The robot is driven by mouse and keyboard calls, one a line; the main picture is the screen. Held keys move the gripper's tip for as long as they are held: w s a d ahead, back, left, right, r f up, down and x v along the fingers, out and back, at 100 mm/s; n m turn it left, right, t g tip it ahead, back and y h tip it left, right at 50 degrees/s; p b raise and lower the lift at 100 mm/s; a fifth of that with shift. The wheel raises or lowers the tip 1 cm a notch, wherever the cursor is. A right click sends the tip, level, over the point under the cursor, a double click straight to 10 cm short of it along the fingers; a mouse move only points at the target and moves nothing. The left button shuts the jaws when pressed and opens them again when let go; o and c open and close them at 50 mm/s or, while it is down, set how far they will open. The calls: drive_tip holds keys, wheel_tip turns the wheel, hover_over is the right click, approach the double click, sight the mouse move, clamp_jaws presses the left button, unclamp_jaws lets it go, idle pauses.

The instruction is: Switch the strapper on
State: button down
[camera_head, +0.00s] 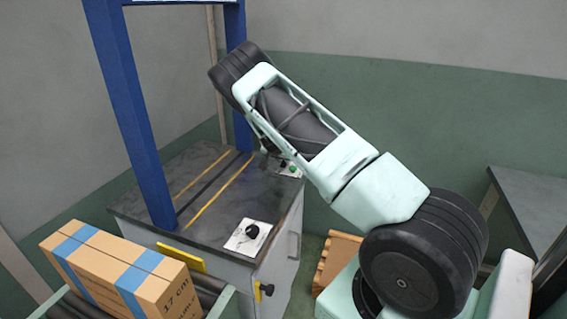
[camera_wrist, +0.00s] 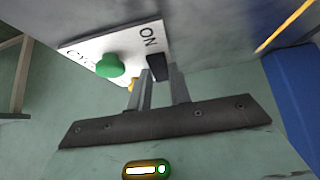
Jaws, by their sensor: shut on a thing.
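The strapper (camera_head: 215,215) is a grey-topped cabinet with a blue arch (camera_head: 135,115) over it and yellow lines on its top. A small white switch plate (camera_head: 283,166) sits at its far right corner, partly hidden by my arm. In the wrist view the plate (camera_wrist: 125,52) carries the word ON, a green button (camera_wrist: 110,66) and a black switch lever (camera_wrist: 156,67). My gripper (camera_wrist: 162,74) is at the plate, with the black lever between its fingertips, shut on it. The lever's exact position is hard to tell. In the head view the fingers are hidden or too dark to make out.
A cardboard box (camera_head: 125,270) with blue bands lies on a roller conveyor (camera_head: 205,288) at the lower left. A black knob (camera_head: 252,231) on a white plate stands at the strapper's near corner. A grey table (camera_head: 535,205) and a wooden pallet (camera_head: 335,258) are to the right.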

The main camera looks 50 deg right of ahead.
drive_tip(key=c, duration=1.3)
unclamp_jaws()
drive_tip(key=b+v, duration=0.1)
drive_tip(key=v, duration=1.6)
drive_tip(key=shift+a+r, duration=0.15)
